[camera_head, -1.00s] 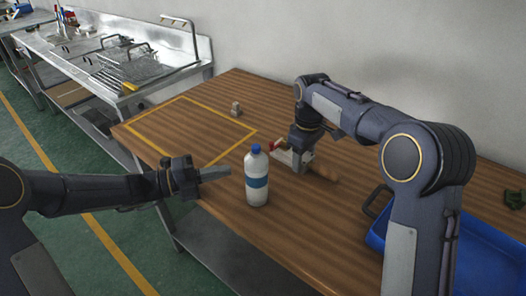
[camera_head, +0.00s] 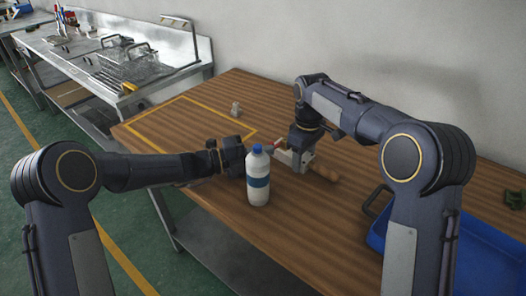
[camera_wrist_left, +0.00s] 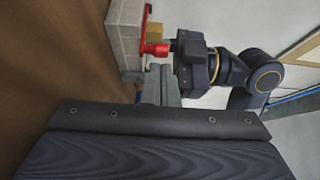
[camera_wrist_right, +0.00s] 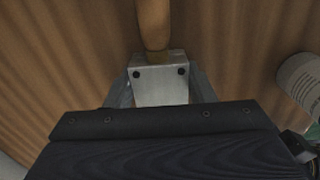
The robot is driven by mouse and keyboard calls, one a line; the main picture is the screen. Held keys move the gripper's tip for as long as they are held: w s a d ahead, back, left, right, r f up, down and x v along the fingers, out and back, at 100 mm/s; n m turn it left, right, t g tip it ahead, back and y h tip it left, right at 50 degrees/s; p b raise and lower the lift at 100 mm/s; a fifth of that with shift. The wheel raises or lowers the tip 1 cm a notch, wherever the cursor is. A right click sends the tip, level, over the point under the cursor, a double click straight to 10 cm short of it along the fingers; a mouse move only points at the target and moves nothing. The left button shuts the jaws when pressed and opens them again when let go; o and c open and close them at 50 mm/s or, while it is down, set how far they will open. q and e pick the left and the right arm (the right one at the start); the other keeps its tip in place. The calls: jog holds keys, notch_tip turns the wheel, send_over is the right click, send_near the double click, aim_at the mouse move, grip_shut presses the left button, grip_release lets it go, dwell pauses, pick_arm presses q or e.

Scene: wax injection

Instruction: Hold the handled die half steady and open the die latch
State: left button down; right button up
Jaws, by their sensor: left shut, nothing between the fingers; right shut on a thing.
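The die is a grey metal block (camera_head: 287,157) on the wooden table, with a wooden handle (camera_head: 325,171) pointing right. In the right wrist view, my right gripper (camera_wrist_right: 160,88) is shut on the sides of the handled die half (camera_wrist_right: 160,72), whose handle (camera_wrist_right: 153,25) points away. In the left wrist view, the red latch (camera_wrist_left: 154,48) is on the die block (camera_wrist_left: 123,35). My left gripper (camera_wrist_left: 160,78) is shut and empty, its fingertips close beside the latch; I cannot tell whether they touch. In the head view the bottle partly hides the left fingers.
A white bottle with a blue cap (camera_head: 257,180) stands just in front of the left gripper. A small grey object (camera_head: 235,108) sits near the yellow-taped square at the back. A blue tray (camera_head: 400,245) is at the right. The front table edge is clear.

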pick_arm(q)
jog(key=shift+a, duration=0.1)
dwell(0.3)
jog(key=shift+w+a, duration=0.15)
jog(key=shift+w, duration=0.1)
jog(key=shift+w+a, duration=0.85)
jog(key=shift+w, duration=0.35)
jog(key=shift+w+a, duration=0.25)
jog(key=shift+w, duration=0.5)
jog(key=shift+w+a, duration=0.2)
jog(key=shift+w, duration=1.7)
jog(key=shift+w+d, duration=0.15)
jog(key=shift+w, duration=0.55)
jog(key=shift+w+d, duration=0.15)
jog(key=shift+w, duration=0.5)
jog(key=shift+w+d+r+g, duration=0.1)
jog(key=shift+w+d+g, duration=0.15)
jog(key=shift+w, duration=0.2)
jog(key=shift+w+d+m+g, duration=0.1)
jog(key=shift+w+m+g, duration=0.2)
jog(key=shift+m+g, duration=0.5)
